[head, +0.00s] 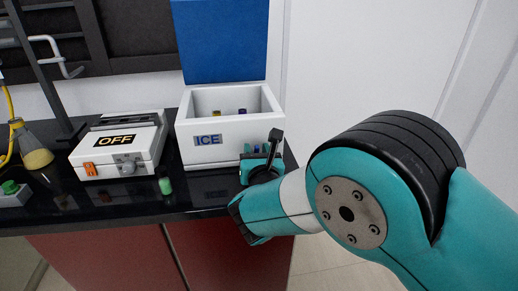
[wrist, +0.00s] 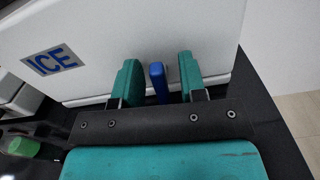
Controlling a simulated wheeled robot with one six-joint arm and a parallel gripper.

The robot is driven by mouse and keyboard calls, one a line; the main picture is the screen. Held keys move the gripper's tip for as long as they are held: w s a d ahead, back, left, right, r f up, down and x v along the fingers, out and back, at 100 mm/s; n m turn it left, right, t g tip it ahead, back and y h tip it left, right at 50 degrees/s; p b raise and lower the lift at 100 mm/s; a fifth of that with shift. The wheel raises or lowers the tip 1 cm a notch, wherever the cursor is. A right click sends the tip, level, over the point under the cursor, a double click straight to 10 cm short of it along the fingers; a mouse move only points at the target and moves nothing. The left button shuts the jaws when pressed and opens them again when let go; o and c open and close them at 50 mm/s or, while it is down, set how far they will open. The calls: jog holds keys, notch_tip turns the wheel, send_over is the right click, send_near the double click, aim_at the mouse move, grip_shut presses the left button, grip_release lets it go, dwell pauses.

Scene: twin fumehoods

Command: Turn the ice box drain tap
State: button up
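The white ice box (head: 219,158) stands on the black bench with its blue lid (head: 222,40) raised and an ICE label on its front. It fills the top of the wrist view (wrist: 120,30). The blue drain tap (wrist: 157,82) sticks out low on the box front, upright in the wrist picture. My gripper (wrist: 158,78) is open, with one teal finger on each side of the tap and a gap showing on both sides. In the head view my gripper (head: 261,162) is at the box's lower right front, and the tap is hard to make out there.
A white case marked OFF (head: 118,150) stands left of the box. A flask (head: 36,155) and a green button box (head: 12,192) are further left. The bench's right end is close to my gripper, with floor beyond.

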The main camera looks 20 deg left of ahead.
grip_shut()
jog(key=shift+m+b, duration=0.3)
jog(key=shift+m, duration=0.1)
jog(key=m+b, duration=0.2)
jog(key=shift+w+d+f+m, duration=0.1)
jog(key=shift+d+f+m, duration=0.05)
jog(key=shift+m, duration=0.25)
jog(key=m+b, duration=0.1)
jog(key=m, duration=0.1)
jog(key=m+b, duration=0.2)
jog(key=shift+w+d+f+m, duration=0.1)
jog(key=shift+d+f+m, duration=0.1)
jog(key=shift+m, duration=0.1)
jog(key=m+b, duration=0.4)
jog(key=m, duration=0.1)
jog(key=shift+d+f, duration=0.1)
jog(key=shift+f, duration=0.1)
jog(key=shift+m+b, duration=1.65)
jog(key=shift+m, duration=0.25)
